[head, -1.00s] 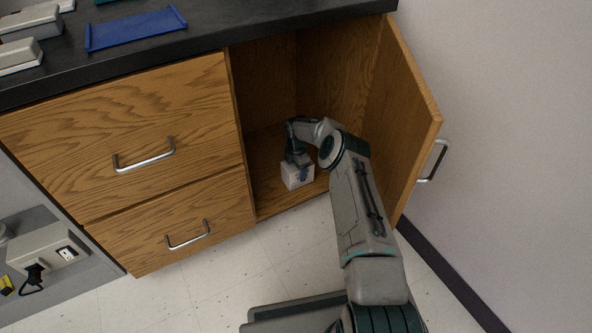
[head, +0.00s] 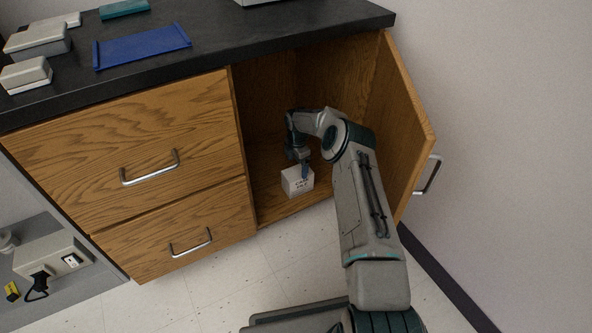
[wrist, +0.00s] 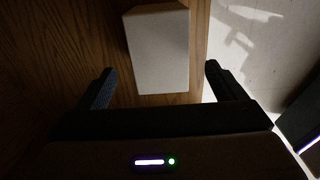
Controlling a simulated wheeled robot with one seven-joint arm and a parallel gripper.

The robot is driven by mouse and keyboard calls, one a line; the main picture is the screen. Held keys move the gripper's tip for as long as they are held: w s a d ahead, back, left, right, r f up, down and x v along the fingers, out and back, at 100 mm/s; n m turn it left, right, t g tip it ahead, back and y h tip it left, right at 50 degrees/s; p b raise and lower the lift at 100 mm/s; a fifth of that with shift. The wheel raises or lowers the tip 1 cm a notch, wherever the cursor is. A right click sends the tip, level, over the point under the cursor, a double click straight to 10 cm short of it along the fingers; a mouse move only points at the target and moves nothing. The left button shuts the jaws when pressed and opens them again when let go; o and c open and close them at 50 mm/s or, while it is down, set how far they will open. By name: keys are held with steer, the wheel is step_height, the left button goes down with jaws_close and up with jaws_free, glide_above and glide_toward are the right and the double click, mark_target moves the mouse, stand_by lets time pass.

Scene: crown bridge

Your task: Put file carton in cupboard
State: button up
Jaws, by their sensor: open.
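The file carton (head: 297,182) is a small white box with dark print on one face. It stands on the floor of the open cupboard (head: 270,196), near the front edge. In the wrist view the carton (wrist: 160,50) shows as a plain pale box on the wood. My gripper (head: 303,168) is inside the cupboard, just above and behind the carton. In the wrist view my gripper (wrist: 158,88) is open, its two fingers apart on either side, and the carton lies beyond the fingertips. Nothing is held.
The cupboard door (head: 408,125) stands open on the right, close to my arm. Two closed drawers (head: 150,165) are on the left. A blue tray (head: 142,46) and several pale boxes lie on the black worktop (head: 220,45).

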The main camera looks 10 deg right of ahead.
step_height(320, 180, up, 4)
steer(key=shift+r+p, duration=0.25)
steer(key=shift+p, duration=0.25)
steer(key=s+a+r+m, duration=0.25)
steer(key=s+r, duration=0.25)
steer(key=r, duration=0.3)
steer(key=s+r+m, duration=0.6)
steer(key=s+r, duration=0.1)
steer(key=s, duration=0.6)
steer(key=s+r+m, duration=0.6)
steer(key=s+r, duration=0.2)
steer(key=s, duration=0.5)
steer(key=s+r+m+t, duration=0.1)
steer(key=s+r+m, duration=0.6)
steer(key=s, duration=0.7)
steer(key=shift+d+r, duration=0.25)
steer(key=shift+d, duration=0.15)
